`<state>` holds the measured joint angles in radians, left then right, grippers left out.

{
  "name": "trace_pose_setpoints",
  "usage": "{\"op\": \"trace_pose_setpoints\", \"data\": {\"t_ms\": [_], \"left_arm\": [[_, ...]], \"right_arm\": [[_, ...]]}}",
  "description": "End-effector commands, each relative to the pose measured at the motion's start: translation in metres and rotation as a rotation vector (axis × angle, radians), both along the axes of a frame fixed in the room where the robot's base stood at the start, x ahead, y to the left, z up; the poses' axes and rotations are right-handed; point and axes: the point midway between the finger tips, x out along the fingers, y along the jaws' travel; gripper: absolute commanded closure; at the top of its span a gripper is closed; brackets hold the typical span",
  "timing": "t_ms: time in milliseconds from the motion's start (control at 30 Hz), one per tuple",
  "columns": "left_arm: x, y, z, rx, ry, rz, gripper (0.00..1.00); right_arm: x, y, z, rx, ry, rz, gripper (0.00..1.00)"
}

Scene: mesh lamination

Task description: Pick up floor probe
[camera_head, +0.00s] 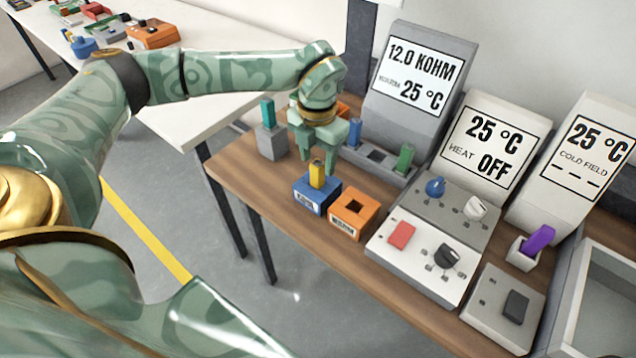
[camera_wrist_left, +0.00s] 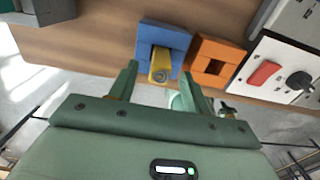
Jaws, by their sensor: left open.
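A yellow probe (camera_head: 317,174) stands upright in a blue holder block (camera_head: 310,196) on the wooden bench; the block's label is too small to read. I cannot tell from the lettering which piece is the floor probe. My left gripper (camera_head: 318,158) is open and points down just above the yellow probe. In the left wrist view the yellow probe (camera_wrist_left: 160,66) sits in the blue block (camera_wrist_left: 162,38), between and just beyond the fingertips of my left gripper (camera_wrist_left: 161,84). The fingers are not closed on it. My right gripper is out of view.
An orange block (camera_head: 354,212) with an empty square hole sits right beside the blue one. A teal piece (camera_head: 268,112) stands in a grey block to the left, a green piece (camera_head: 405,157) behind. A control panel (camera_head: 425,260) and display units fill the right side.

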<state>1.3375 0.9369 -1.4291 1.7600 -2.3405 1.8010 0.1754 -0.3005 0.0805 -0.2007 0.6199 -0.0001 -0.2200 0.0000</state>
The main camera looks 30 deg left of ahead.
Motion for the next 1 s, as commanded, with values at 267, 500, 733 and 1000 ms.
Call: {"op": "trace_pose_setpoints", "data": {"t_ms": [267,500,733,1000], "left_arm": [[-0.002,0.0,-0.043,0.0,0.003,0.0,0.52],[-0.001,0.0,-0.042,0.0,0.0,-0.001,0.63],[-0.001,0.0,-0.042,0.0,0.0,-0.001,1.0],[-0.001,0.0,-0.033,0.0,-0.002,0.0,1.0]], "right_arm": [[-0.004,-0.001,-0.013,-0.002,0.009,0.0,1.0],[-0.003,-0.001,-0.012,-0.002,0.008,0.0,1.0],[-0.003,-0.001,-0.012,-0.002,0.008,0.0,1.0],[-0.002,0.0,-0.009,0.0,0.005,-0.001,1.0]]}}
